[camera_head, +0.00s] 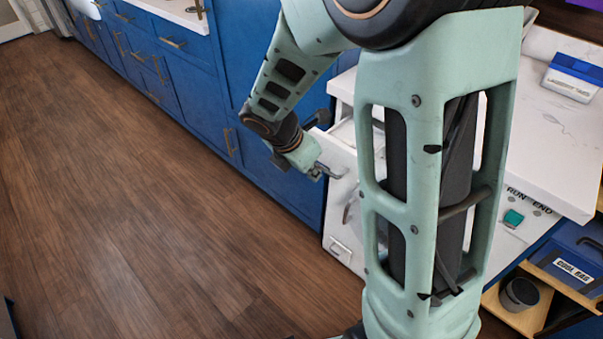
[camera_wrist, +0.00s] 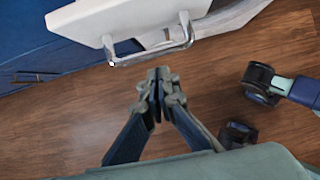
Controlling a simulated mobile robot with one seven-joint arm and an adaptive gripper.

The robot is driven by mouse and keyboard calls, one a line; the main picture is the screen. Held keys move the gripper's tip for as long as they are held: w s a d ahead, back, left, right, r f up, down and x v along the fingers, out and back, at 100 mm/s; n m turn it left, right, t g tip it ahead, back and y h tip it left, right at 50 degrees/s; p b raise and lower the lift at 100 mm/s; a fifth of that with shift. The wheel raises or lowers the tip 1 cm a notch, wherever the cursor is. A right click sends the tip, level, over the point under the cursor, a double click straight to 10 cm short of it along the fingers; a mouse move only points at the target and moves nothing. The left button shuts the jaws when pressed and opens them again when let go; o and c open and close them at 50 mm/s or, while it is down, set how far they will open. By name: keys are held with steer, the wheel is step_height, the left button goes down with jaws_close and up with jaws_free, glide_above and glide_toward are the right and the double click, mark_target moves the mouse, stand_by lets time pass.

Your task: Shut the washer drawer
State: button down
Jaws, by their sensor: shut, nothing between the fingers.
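The white washer (camera_head: 560,140) stands at the right in the head view, partly hidden behind my arm. Its drawer (camera_head: 338,147) sticks out at the upper left of the machine, so it stands open by some amount. The drawer front (camera_wrist: 82,20) also shows at the top of the wrist view, with a metal bar handle (camera_wrist: 150,58) along it. My gripper (camera_wrist: 158,74) is shut and empty, its fingertips just below the handle in the wrist view. I cannot tell whether they touch it. In the head view my gripper (camera_head: 316,171) is beside the drawer front.
Blue cabinets (camera_head: 190,95) with brass handles run along the left of the washer. The wooden floor (camera_head: 130,200) is clear at left. A laundry tabs box (camera_head: 574,76) stands on the washer top. A wooden shelf (camera_head: 522,318) with a dark cup is at lower right.

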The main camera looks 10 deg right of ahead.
mark_target(353, 138)
steer(key=shift+w+d, duration=0.25)
steer(key=shift+d, duration=0.1)
steer(key=shift+r, duration=0.1)
steer(key=w+d+p, duration=0.2)
steer(key=w+d, duration=0.1)
steer(key=d, duration=0.1)
steer(key=w+d+p, duration=0.2)
steer(key=w+d, duration=0.1)
steer(key=d, duration=0.1)
steer(key=w+d+p, duration=0.3)
steer(key=d, duration=0.1)
steer(key=shift+d+r, duration=0.1)
steer(key=shift+d, duration=0.05)
